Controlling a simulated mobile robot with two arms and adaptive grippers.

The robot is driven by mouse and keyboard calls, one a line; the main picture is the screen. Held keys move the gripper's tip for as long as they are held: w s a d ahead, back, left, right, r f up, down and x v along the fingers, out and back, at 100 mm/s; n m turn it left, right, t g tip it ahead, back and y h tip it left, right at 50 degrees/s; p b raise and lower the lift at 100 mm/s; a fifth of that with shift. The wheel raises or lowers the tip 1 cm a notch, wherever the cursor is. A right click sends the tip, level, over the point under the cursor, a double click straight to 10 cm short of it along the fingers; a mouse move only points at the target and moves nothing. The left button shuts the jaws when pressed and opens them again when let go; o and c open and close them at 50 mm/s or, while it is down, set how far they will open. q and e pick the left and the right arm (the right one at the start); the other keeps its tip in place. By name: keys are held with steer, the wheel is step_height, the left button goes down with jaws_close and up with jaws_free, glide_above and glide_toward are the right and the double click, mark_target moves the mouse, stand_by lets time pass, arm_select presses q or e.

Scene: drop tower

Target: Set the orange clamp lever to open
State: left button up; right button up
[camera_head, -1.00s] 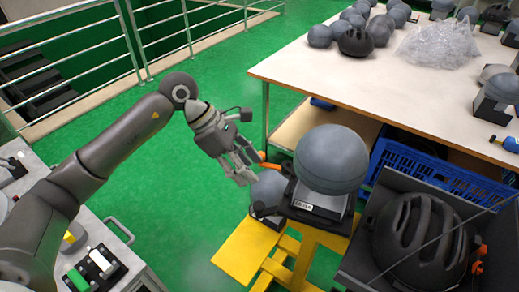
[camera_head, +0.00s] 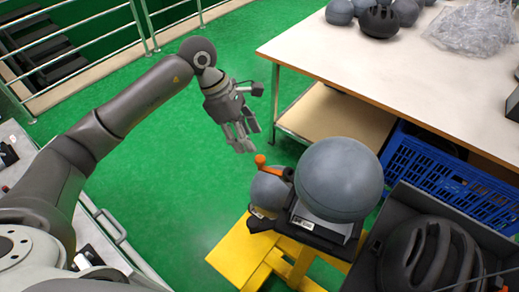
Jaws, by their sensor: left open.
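The orange clamp lever (camera_head: 262,162) sticks up at the left side of a black clamp base, beside the large grey ball-shaped headform (camera_head: 339,180). A smaller grey ball (camera_head: 268,190) sits just below the lever. My left gripper (camera_head: 244,146) is open and empty, with its fingers pointing down, a little up and left of the lever. A gap shows between the fingers and the lever in the picture. My right gripper is not in view.
A yellow frame (camera_head: 228,262) carries the clamp. A dark bin (camera_head: 372,262) with a black helmet (camera_head: 430,258) stands at the right. A white-topped table (camera_head: 390,75) stands behind, with a blue crate (camera_head: 440,178) below it. Green floor is free at left.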

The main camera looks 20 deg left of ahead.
mark_target(260, 158)
arm_select(q)
steer(key=p+x, duration=0.1)
steer(key=x, duration=0.4)
steer(key=shift+s+d, duration=0.1)
steer(key=shift+s, duration=0.05)
steer(key=x, duration=0.2)
steer(key=shift+d+f, duration=0.1)
steer(key=shift+f, duration=0.35)
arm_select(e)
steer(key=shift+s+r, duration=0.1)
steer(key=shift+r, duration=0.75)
arm_select(q)
steer(key=shift+c, duration=0.2)
jaws_close()
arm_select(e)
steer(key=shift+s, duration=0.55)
